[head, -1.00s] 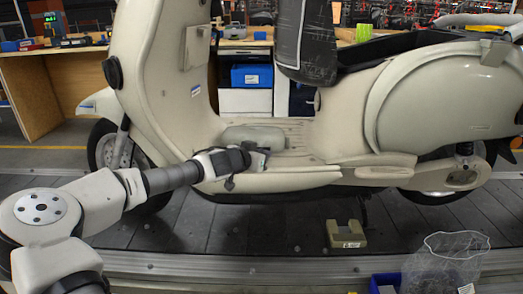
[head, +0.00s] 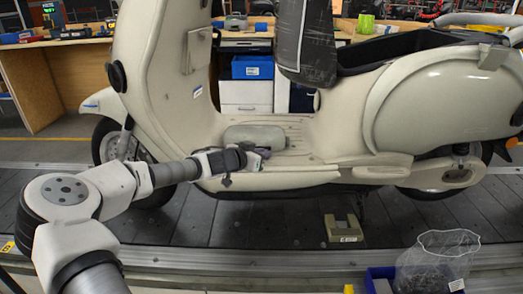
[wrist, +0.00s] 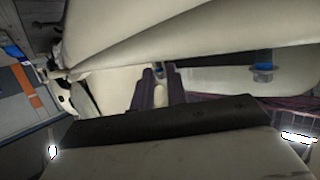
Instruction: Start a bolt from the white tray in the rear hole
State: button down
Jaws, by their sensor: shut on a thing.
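The cream scooter (head: 300,170) stands side-on on the slat conveyor. My gripper (head: 264,152) is at the edge of its footboard, left of centre. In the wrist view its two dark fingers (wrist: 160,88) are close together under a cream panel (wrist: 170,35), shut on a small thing. That thing is mostly hidden between the fingertips, so its fit to any hole does not show. I cannot make out the rear hole or the white tray.
A beige block (head: 344,229) lies on the dark slats (head: 270,225) below the scooter. A blue bin (head: 380,278) and a clear bag (head: 438,262) are at the lower right. A bench with a blue box (head: 252,67) stands behind. The slats in front are mostly clear.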

jog(key=shift+f, duration=0.1)
jog(key=c, duration=1.3)
grip_release()
